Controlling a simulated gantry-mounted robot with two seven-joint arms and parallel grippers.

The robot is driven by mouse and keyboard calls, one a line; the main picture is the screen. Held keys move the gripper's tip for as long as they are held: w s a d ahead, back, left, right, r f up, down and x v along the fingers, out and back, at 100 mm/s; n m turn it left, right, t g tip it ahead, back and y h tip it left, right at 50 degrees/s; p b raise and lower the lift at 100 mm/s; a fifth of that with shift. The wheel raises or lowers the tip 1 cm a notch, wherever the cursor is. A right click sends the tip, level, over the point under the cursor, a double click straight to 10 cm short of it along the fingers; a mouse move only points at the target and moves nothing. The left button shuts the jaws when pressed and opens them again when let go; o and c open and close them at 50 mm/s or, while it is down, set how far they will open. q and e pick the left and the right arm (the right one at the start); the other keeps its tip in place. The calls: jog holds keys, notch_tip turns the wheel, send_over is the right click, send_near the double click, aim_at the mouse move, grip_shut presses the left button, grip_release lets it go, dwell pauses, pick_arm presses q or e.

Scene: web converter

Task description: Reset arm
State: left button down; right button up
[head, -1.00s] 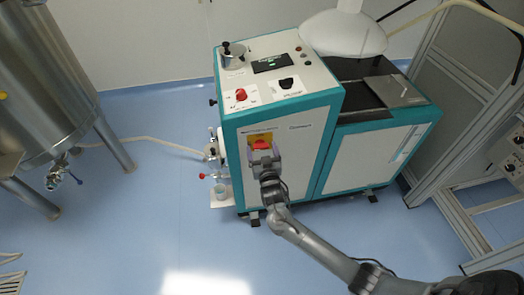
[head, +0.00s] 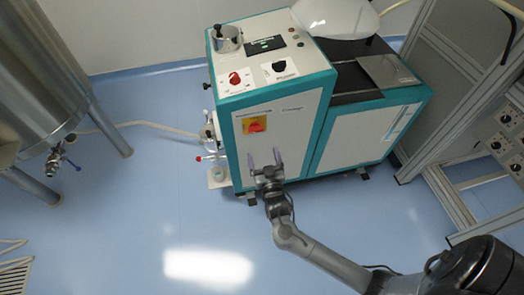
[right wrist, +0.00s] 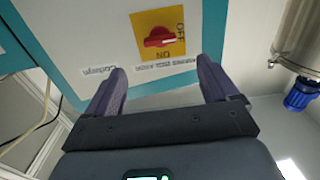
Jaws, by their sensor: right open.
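My right gripper (head: 264,160) is open and empty in front of the machine's front panel, below and apart from the red rotary switch (head: 254,125) on its yellow plate. In the right wrist view, the gripper's two purple-grey fingers (right wrist: 160,88) are spread wide with nothing between them. The red switch (right wrist: 159,41) on the yellow plate (right wrist: 144,21) shows beyond them; the plate reads ON and OFF, upside down in this view. The switch handle lies roughly along the wide direction there. The white and teal machine (head: 290,95) carries the switch. My left gripper is not in view.
A steel tank (head: 45,70) with legs and a valve stands at the left. A grey metal frame (head: 455,160) stands at the right. The blue floor in front is clear.

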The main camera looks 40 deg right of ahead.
dwell(0.4)
jog(key=s+a+r+n+g+y+p, duration=0.2)
jog(key=s+a+g+y+p, duration=0.15)
jog(key=s, duration=0.55)
jog(key=s+a+r+n+g+y+p, duration=0.25)
jog(key=s+a+g, duration=0.2)
jog(key=s, duration=0.35)
jog(key=s+a+r+n+g+y+p, duration=0.2)
jog(key=s+a+r+n+g+y, duration=0.15)
jog(key=s, duration=0.55)
notch_tip(320, 180, up, 37)
jog(key=p, duration=3.8)
jog(key=shift+w+a+m+g+h, duration=0.25)
jog(key=shift+w+m+g+h, duration=0.1)
jog(key=shift+h, duration=0.1)
jog(key=shift+r, duration=0.1)
